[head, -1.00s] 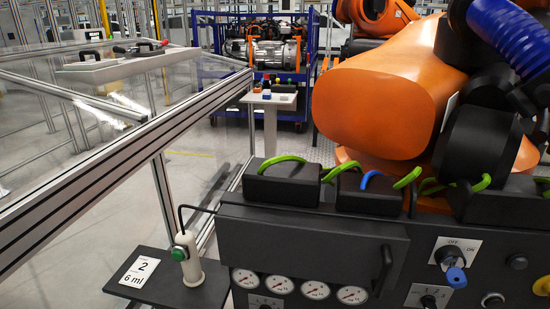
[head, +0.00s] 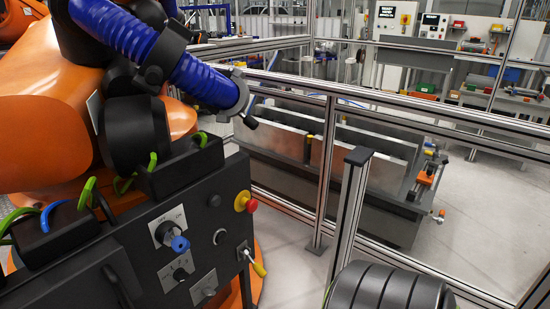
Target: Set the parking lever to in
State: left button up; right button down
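A dark control panel (head: 150,245) stands at the left in the head view, seen at an angle. At its right end a small plate carries a metal lever with a yellow handle (head: 258,268), tilted down to the right. I cannot read a label there, so I cannot tell whether it is the parking lever or how it is set. The panel also bears a switch with a blue knob (head: 179,243), a smaller black rotary switch (head: 181,274) and a red button on a yellow base (head: 246,202). Neither of my grippers is in view.
An orange robot arm (head: 45,115) with a blue hose (head: 125,35) rises behind the panel. An aluminium fence post (head: 348,205) and rails stand to the right. A black ribbed object (head: 385,288) sits at the bottom right. Floor shows between panel and fence.

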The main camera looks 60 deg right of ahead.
aim_at(258, 269)
jog(key=l+z, duration=0.15)
jog(key=z, duration=1.55)
jog(key=i+j, duration=0.05)
jog(key=j, duration=0.05)
